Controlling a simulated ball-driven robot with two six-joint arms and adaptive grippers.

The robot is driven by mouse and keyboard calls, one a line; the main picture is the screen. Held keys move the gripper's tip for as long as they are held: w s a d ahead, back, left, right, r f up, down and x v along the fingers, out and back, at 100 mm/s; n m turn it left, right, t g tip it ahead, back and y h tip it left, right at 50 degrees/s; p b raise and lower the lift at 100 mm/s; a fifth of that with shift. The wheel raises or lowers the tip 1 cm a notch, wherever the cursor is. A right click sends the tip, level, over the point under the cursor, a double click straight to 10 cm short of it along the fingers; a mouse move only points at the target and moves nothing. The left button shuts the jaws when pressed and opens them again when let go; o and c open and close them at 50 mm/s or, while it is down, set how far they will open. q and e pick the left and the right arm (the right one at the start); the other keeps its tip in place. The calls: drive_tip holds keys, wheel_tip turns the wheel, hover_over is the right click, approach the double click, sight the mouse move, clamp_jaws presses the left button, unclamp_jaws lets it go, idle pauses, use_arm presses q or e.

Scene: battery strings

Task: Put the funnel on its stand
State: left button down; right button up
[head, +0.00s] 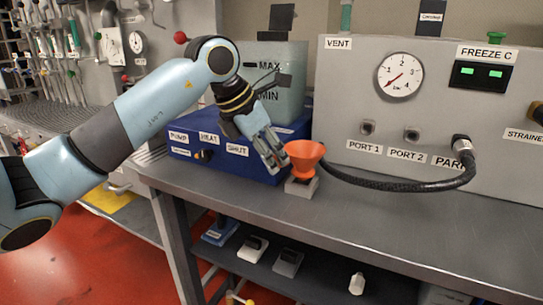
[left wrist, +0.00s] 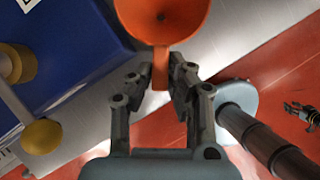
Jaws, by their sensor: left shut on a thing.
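The orange funnel (head: 304,153) is upright with its wide mouth up, at the front right corner of the blue box. My left gripper (head: 277,158) is at its left side, shut on the funnel's orange tab, which shows between the fingers in the left wrist view (left wrist: 160,68). The small pale stand (head: 301,187) is on the bench directly below the funnel in the head view. The funnel's lower end overlaps the stand there; I cannot tell whether it is seated or just above. My right gripper is not in view.
The blue box (head: 232,152) with PUMP, HEAT and SHUT labels stands behind my left gripper. A black hose (head: 400,185) runs from the grey panel (head: 340,100) to near the funnel. The bench front (head: 400,235) is clear. Several small items lie on the lower shelf.

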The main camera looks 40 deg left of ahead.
use_arm(q)
drive_tip(key=shift+f+b, duration=0.65)
drive_tip(key=shift+f, duration=0.2)
drive_tip(key=c, duration=1.2)
unclamp_jaws()
drive_tip(key=shift+r, duration=0.1)
drive_tip(key=shift+v, duration=5.95)
